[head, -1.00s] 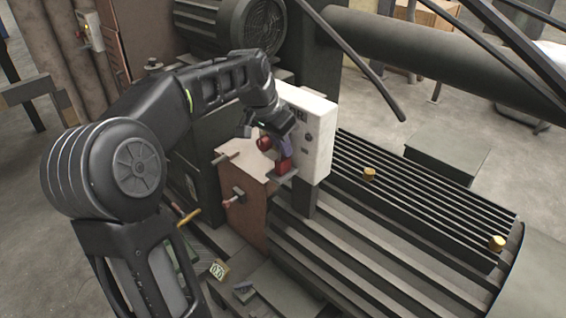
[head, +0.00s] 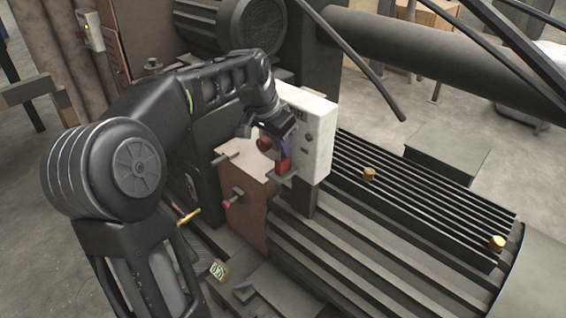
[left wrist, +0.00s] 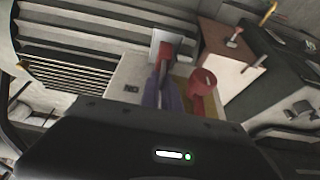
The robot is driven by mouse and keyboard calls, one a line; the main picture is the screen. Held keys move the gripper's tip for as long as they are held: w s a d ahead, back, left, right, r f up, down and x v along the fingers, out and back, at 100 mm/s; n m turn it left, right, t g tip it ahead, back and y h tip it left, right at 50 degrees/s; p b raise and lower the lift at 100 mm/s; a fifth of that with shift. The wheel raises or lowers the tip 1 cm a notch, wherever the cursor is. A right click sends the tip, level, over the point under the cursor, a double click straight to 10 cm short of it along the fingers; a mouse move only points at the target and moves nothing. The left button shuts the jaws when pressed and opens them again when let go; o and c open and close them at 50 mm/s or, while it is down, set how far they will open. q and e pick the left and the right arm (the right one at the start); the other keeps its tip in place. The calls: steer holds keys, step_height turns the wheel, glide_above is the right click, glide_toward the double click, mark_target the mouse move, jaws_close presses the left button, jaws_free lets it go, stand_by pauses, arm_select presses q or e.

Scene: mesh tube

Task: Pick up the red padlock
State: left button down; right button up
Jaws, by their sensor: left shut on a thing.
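The red padlock (head: 283,165) is at the lower left of the white control box (head: 318,140) in the head view. My left gripper (head: 277,150) is at the box's left face and shut on the padlock. In the left wrist view the padlock (left wrist: 166,52) shows red beyond the purplish fingers (left wrist: 165,95), in front of a small pale plate. A round red knob (left wrist: 203,80) is beside the fingers and apart from the padlock; it also shows in the head view (head: 264,143). The padlock's shackle is hidden. My right gripper is not in view.
The control box stands beside a brown cabinet (head: 247,222) with protruding handles. The slotted machine bed (head: 400,205) extends right, with two small brass pieces on it.

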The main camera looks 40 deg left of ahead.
arm_select(q)
steer(key=shift+r, duration=0.1)
stand_by(0.5)
steer(key=shift+s+r, duration=0.1)
steer(key=shift+s, duration=0.05)
steer(key=shift+r+b, duration=0.35)
step_height(320, 180, up, 6)
steer(key=shift+r, duration=0.1)
steer(key=s+a+b, duration=0.1)
steer(key=s+b, duration=0.3)
steer(key=s, duration=1.5)
steer(key=shift+s+a, duration=0.35)
